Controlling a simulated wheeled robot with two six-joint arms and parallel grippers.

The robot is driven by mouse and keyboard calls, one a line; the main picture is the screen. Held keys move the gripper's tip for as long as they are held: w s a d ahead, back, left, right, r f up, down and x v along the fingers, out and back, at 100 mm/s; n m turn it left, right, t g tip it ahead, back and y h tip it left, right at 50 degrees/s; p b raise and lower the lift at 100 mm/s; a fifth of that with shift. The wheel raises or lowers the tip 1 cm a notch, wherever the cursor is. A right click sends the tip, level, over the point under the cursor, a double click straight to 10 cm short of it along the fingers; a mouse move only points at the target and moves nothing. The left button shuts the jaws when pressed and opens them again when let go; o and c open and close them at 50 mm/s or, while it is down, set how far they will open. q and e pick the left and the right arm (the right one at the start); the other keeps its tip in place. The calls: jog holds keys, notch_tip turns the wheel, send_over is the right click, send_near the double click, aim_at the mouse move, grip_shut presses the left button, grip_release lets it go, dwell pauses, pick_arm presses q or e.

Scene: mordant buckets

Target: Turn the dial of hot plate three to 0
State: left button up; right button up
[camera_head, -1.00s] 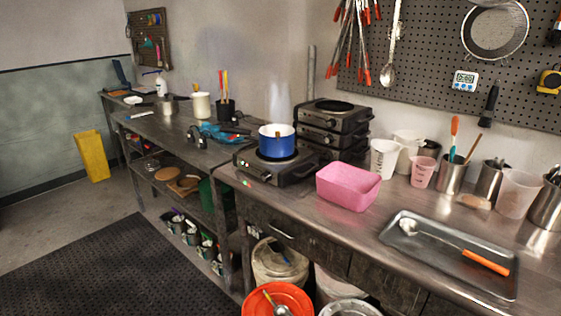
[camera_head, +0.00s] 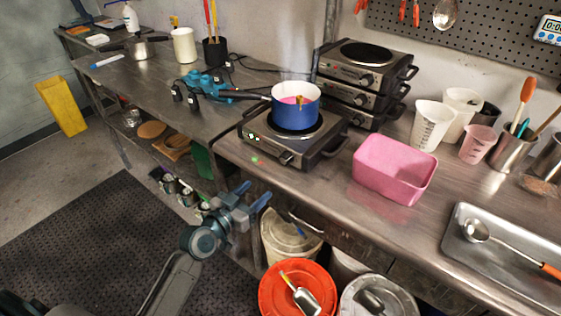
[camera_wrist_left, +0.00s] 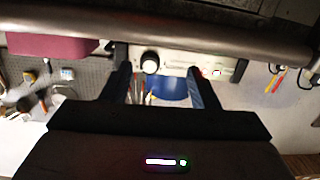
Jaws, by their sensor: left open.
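A single hot plate (camera_head: 327,141) stands on the steel bench with a blue pot (camera_head: 296,111) on it. Its dial (camera_head: 286,158) is on the front panel; its setting is too small to read. More hot plates are stacked behind (camera_head: 366,76); I see no number telling which is three. My left gripper (camera_head: 252,195) is open and empty, below and in front of the single hot plate, apart from it. In the left wrist view, the dial (camera_wrist_left: 150,62) and the blue pot (camera_wrist_left: 170,90) show between the open fingers (camera_wrist_left: 158,74), with small red lights on the panel.
A pink tub (camera_head: 394,170) stands to the right of the single hot plate. Beakers (camera_head: 432,126) and a metal tray (camera_head: 500,262) are farther right. Blue items and cables (camera_head: 207,84) lie to the left. Lidded buckets (camera_head: 297,293) stand below the bench edge.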

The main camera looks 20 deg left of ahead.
aim_at(283, 161)
pick_arm(q)
jog(key=shift+m+t+h, duration=0.3)
jog(key=shift+h, duration=0.1)
jog(key=w+d+r, duration=0.1)
jog(key=w, duration=0.2)
jog(key=w+d+r+p, duration=0.1)
jog(key=w, duration=0.2)
jog(key=w+d+r+p, duration=0.1)
jog(key=w+d+r, duration=0.1)
jog(key=shift+w+d, duration=0.1)
jog(key=shift+w, duration=0.3)
jog(key=shift+w+d+f, duration=0.1)
jog(key=shift+w, duration=0.35)
jog(key=c, duration=1)
